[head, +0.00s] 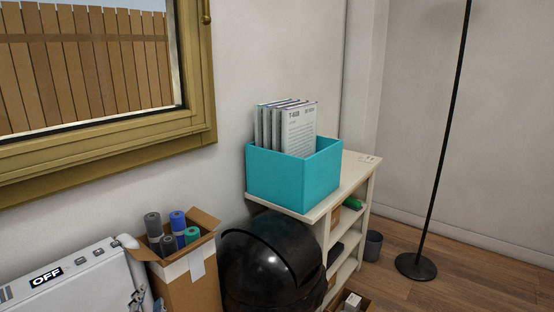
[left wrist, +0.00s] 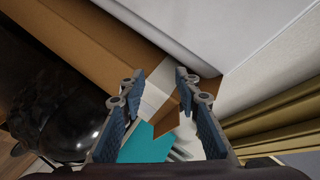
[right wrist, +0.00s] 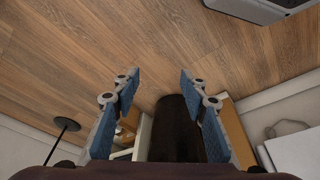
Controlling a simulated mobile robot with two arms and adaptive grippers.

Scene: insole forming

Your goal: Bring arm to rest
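My left gripper (head: 148,299) shows only in small part at the bottom edge of the head view, beside the white machine and the cardboard box. In the left wrist view my left gripper (left wrist: 159,82) has its two blue-padded fingers apart, with nothing held between them. My right gripper (right wrist: 159,82) is out of the head view. In the right wrist view its fingers are also apart and empty, above the wooden floor (right wrist: 110,40).
A white machine (head: 75,280) marked OFF, a cardboard box (head: 190,285) with rolls and a black bin (head: 268,265) stand along the wall. A teal box (head: 290,180) of booklets sits on a shelf unit (head: 350,190). A floor lamp (head: 416,266) stands right. Floor there is clear.

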